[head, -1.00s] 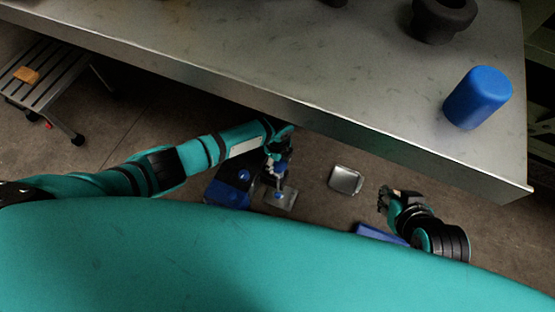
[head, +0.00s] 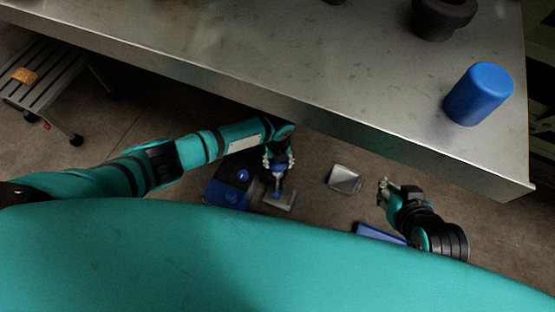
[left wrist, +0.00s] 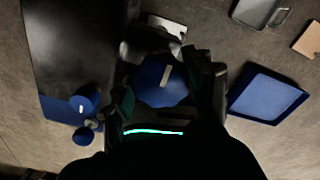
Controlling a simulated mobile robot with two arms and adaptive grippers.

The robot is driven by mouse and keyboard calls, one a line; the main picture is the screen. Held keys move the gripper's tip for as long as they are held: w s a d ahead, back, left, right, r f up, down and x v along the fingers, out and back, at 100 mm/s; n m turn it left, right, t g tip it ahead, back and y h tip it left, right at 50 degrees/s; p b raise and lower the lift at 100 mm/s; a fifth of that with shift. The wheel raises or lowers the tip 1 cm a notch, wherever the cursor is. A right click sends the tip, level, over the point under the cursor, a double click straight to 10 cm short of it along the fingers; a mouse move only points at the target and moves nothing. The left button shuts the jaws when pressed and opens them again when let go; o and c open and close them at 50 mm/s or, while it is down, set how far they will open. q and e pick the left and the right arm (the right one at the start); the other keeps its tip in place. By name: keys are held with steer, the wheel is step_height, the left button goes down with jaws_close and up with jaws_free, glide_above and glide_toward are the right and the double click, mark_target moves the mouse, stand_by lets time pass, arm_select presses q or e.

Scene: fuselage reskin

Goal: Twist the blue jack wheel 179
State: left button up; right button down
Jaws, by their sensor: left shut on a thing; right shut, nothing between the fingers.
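The blue jack wheel (left wrist: 162,82) is a faceted knob with a pale mark, between the fingers of my left gripper (left wrist: 160,88) in the left wrist view. In the head view the left gripper (head: 278,162) is low beside the bench edge, shut on the wheel (head: 278,169), with the jack's metal base plate (head: 283,201) on the floor below. The base also shows in the left wrist view (left wrist: 168,26). Parts of the jack are hidden by the fingers. My right gripper (head: 386,189) is shut and empty, to the right and apart from the jack.
A metal bench (head: 300,70) spans the top, with a blue cylinder (head: 479,94) and a dark round part (head: 441,18). On the floor are a grey metal tray (head: 345,179) and a blue tray (head: 380,233). A step stool (head: 45,75) stands left.

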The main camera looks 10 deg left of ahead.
stand_by(0.4)
arm_select(q)
steer(key=o, duration=1.2)
steer(key=shift+r, duration=0.1)
step_height(320, 180, up, 12)
steer(key=shift+f, duration=0.1)
